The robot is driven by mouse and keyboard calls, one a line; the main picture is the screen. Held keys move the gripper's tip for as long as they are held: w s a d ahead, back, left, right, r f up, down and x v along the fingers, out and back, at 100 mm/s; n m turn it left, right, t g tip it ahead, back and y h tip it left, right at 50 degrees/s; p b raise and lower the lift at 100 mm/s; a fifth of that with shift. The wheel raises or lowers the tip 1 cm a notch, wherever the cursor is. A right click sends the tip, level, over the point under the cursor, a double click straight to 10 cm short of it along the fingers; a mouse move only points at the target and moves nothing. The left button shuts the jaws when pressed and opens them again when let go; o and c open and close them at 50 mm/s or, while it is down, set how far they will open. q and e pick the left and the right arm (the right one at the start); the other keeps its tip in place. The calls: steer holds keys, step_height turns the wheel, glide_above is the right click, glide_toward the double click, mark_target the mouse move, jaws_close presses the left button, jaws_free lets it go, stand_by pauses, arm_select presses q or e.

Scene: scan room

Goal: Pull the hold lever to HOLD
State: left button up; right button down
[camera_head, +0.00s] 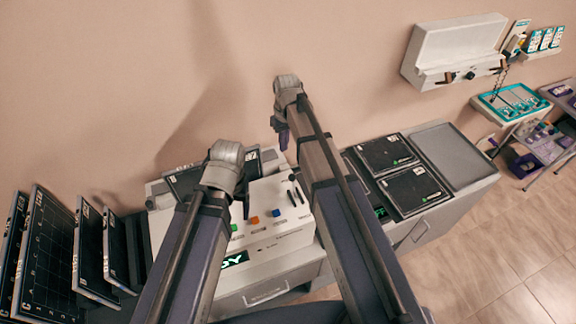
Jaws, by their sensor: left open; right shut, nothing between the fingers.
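A white console (268,198) stands on the counter, partly hidden behind my arms. On its right part are a dark lever knob (292,178) and dark slots; I cannot read a HOLD label or tell the lever's setting. Orange (254,220) and blue (276,213) buttons sit left of the slots, with a green one (234,227) further left. My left gripper (246,206) is mostly hidden by its wrist; a dark finger shows over the console's left part. My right gripper (282,140) points down, shut and empty, behind and above the console, apart from the lever.
A lit display (234,260) ending in "DY" is on the console front. Dark panels (90,245) stand upright at left. Black flat plates (414,190) lie on the right counter, beside a grey tray (447,155). A white wall unit (455,50) hangs at upper right. Floor is clear at lower right.

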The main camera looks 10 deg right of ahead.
arm_select(q)
steer(key=shift+f, duration=0.1)
arm_select(e)
steer(key=shift+f, duration=0.15)
arm_select(q)
step_height(320, 180, down, 10)
steer(key=b, duration=1)
steer(key=shift+f, duration=0.15)
arm_select(e)
steer(key=f, duration=1)
steer(key=shift+a+f, duration=0.1)
steer(key=shift+a, duration=0.15)
arm_select(q)
steer(key=shift+r+p, duration=0.65)
steer(key=shift+r, duration=0.25)
arm_select(e)
steer(key=s, duration=0.1)
steer(key=s+r, duration=0.1)
steer(key=s+d, duration=0.1)
steer(key=shift+s+d+r, duration=0.1)
steer(key=shift+s+r, duration=0.05)
steer(key=shift+r, duration=0.25)
steer(key=shift+s+d, duration=0.1)
steer(key=shift+s, duration=0.15)
steer(key=shift+w, duration=0.1)
